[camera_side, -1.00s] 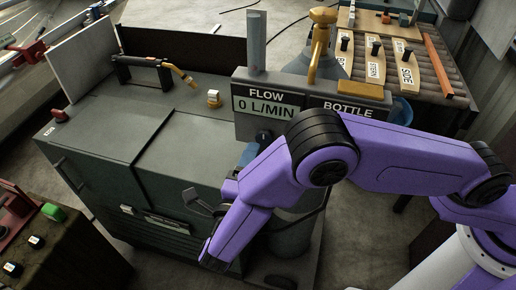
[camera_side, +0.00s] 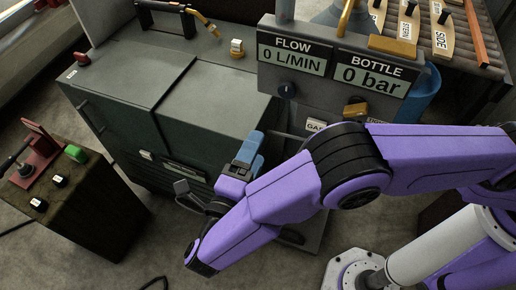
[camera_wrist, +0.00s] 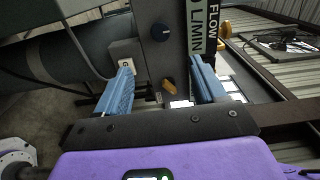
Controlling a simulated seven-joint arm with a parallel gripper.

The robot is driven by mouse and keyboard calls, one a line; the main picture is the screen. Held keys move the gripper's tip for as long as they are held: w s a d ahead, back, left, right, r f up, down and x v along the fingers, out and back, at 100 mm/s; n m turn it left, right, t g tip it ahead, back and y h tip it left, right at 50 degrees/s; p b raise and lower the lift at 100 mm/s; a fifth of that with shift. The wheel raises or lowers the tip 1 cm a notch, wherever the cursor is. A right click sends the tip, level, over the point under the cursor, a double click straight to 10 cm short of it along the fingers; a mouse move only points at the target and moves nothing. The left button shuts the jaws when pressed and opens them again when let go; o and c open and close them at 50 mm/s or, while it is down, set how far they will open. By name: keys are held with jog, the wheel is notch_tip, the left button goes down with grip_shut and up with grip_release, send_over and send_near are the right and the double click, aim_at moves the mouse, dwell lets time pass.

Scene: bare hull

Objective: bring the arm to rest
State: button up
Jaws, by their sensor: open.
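My purple arm crosses the right half of the side view, bent at a black joint, with its lower part sloping down to the left. My gripper (camera_side: 248,150) has blue fingers that point up, in front of the dark green machine (camera_side: 190,85) and left of the gauge panel (camera_side: 272,75). In the wrist view the two blue fingers of my gripper (camera_wrist: 163,82) stand wide apart with nothing held between them. A small orange-yellow knob (camera_wrist: 169,88) shows in the gap, beyond the fingers. I cannot tell how far it is from them.
The panel reads FLOW 0 L/MIN and BOTTLE 0 bar. A black dial (camera_side: 287,90) and a yellow knob (camera_side: 355,108) sit below the readings. A bench with a green button (camera_side: 76,153) stands at left. A rack with labelled levers (camera_side: 408,25) is at back right.

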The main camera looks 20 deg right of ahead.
jog(key=shift+d, duration=0.1)
jog(key=d+r+m+g+y, duration=0.2)
jog(key=d+r+m+g, duration=0.15)
jog(key=d+m, duration=0.5)
jog(key=d+r+m+g+y, duration=0.25)
jog(key=d+m+g, duration=0.25)
jog(key=d+m, duration=0.3)
jog(key=s+d+r+m+g+y, duration=0.1)
jog(key=s+d+m+g+y, duration=0.1)
jog(key=s+d+m+y, duration=0.2)
jog(key=s+d+r+m+g+y, duration=0.1)
jog(key=s+d+m+y, duration=0.3)
jog(key=s+d+m, duration=0.6)
jog(key=d+m+g, duration=0.1)
jog(key=d+m, duration=0.1)
jog(key=d, duration=0.2)
jog(key=shift+s+d+r+y, duration=0.2)
jog(key=shift+d+r+y, duration=0.15)
jog(key=shift+d, duration=0.05)
jog(key=shift+c, duration=0.3)
